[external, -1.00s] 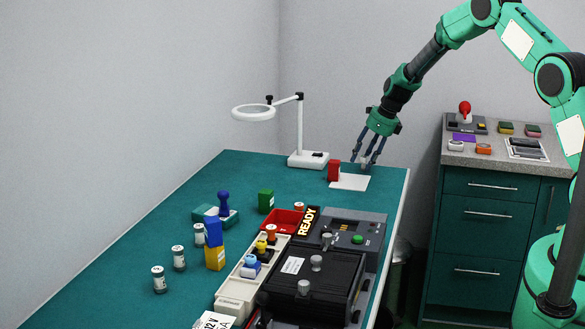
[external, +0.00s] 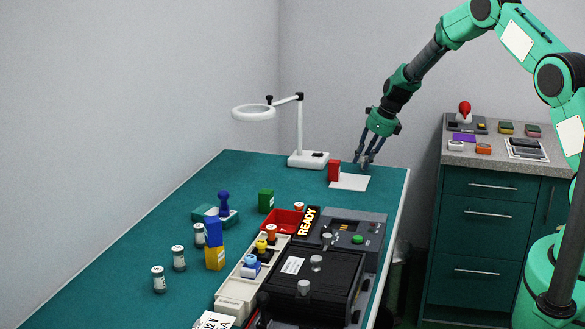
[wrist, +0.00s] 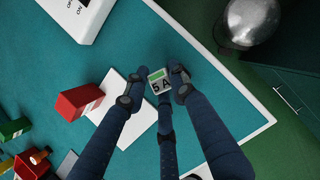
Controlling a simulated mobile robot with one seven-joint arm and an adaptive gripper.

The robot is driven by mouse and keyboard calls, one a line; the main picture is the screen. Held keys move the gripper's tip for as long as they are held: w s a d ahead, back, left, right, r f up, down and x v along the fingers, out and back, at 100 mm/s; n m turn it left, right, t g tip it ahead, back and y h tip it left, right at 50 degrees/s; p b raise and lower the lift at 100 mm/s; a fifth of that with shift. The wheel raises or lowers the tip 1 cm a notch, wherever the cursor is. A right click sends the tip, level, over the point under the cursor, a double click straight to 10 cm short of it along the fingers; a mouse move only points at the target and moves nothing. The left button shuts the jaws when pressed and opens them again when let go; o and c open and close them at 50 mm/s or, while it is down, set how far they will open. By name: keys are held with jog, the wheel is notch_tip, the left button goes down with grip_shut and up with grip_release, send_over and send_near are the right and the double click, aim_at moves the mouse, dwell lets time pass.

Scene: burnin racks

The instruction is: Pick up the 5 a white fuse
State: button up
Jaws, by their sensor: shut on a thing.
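The white fuse (wrist: 162,87), marked "5 A" with a green band on its face, sits between the fingers of my gripper (wrist: 158,88) in the wrist view. My gripper is shut on it. In the external view my gripper (external: 366,163) is low over the far end of the table, above the white sheet (external: 350,181); the fuse is mostly hidden by the fingers there. I cannot tell whether the fuse touches the sheet or table.
A red block (external: 334,171) stands close by at the sheet's left edge. The magnifier lamp (external: 308,159) stands behind it. A green block (external: 266,201), a red bin (external: 280,222) and a black device (external: 313,278) are nearer the camera. The table's right edge is close.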

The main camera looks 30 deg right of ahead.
aim_at(364, 156)
jog(key=shift+r, duration=0.1)
jog(key=shift+r, duration=0.45)
notch_tip(364, 156, up, 3)
jog(key=shift+f+p, duration=0.1)
jog(key=shift+p, duration=0.65)
jog(key=s, duration=0.5)
jog(key=s+p, duration=0.1)
jog(key=s, duration=0.4)
jog(key=s+r, duration=0.1)
jog(key=s, duration=0.5)
jog(key=shift+d+r+p, duration=0.1)
jog(key=shift+d+p, duration=0.15)
jog(key=shift+p, duration=0.1)
jog(key=shift+a, duration=0.1)
